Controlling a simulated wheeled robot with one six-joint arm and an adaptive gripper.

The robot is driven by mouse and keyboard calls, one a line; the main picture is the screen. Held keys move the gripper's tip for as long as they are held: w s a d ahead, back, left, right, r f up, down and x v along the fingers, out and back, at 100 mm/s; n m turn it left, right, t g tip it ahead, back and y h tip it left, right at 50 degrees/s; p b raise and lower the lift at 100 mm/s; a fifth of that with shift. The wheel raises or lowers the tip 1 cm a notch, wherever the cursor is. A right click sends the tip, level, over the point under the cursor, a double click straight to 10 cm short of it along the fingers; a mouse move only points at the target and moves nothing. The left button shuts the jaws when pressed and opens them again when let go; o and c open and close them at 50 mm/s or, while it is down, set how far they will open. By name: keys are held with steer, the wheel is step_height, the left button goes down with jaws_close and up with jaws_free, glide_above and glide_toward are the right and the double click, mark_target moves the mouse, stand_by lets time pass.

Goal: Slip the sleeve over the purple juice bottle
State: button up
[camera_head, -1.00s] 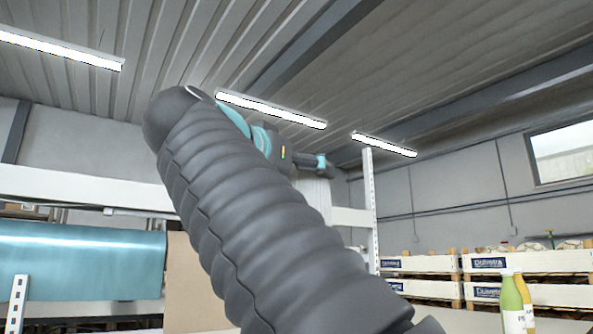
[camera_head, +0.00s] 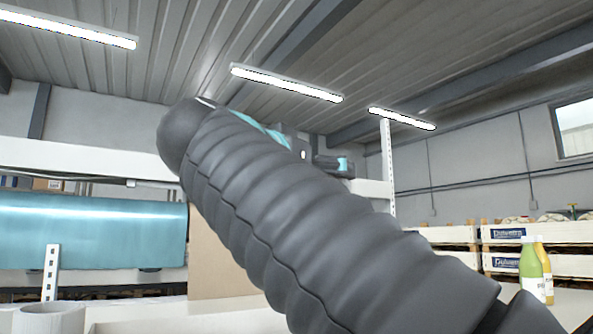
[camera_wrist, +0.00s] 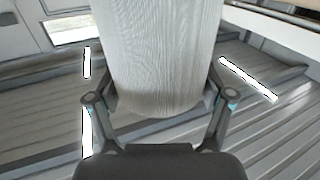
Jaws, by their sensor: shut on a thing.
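In the wrist view my gripper (camera_wrist: 158,98) is shut on a pale, finely ribbed tube-like thing, which looks like the sleeve (camera_wrist: 165,50). One finger lies along each side of it, and its upper part runs out of the frame. In the head view the held thing is hidden behind my arm, and my gripper cannot be made out clearly. I see no purple juice bottle in either view.
A green bottle (camera_head: 531,268) and a yellow bottle (camera_head: 546,270) stand at the right. A pale round open-topped container (camera_head: 50,318) stands at the lower left. Slatted crates (camera_head: 510,236) and a large teal roll (camera_head: 90,233) are behind.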

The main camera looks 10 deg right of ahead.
step_height(320, 180, down, 17)
steer(key=b, duration=0.9)
steer(key=shift+r, duration=0.2)
stand_by(1.1)
stand_by(0.3)
steer(key=o, duration=0.8)
steer(key=v, duration=1.2)
stand_by(0.4)
